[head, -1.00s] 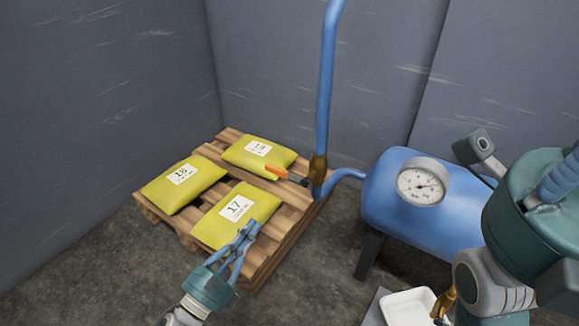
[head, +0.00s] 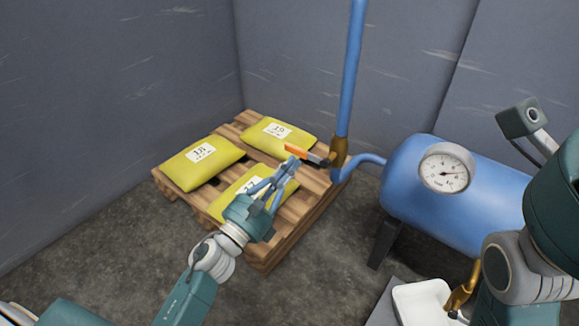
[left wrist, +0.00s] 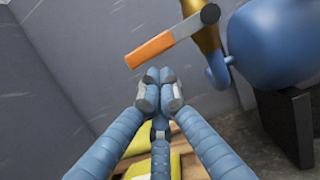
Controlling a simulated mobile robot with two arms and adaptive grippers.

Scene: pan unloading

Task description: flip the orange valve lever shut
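The orange valve lever (head: 295,150) points left from the brass valve (head: 338,152) on the blue vertical pipe (head: 351,70), crosswise to the pipe. In the left wrist view the orange lever grip (left wrist: 150,48) lies just beyond the fingertips, with its grey metal end toward the brass valve (left wrist: 207,38). My left gripper (head: 292,165) is just below the lever's free end in the head view. Its fingertips (left wrist: 160,82) are together with nothing seen between them. Contact with the lever cannot be told.
A wooden pallet (head: 292,222) with yellow sacks (head: 203,163) lies below the lever. A blue tank (head: 480,190) with a round gauge (head: 446,168) stands right of the pipe. A white tray (head: 418,303) sits at the bottom right. Grey walls close the back.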

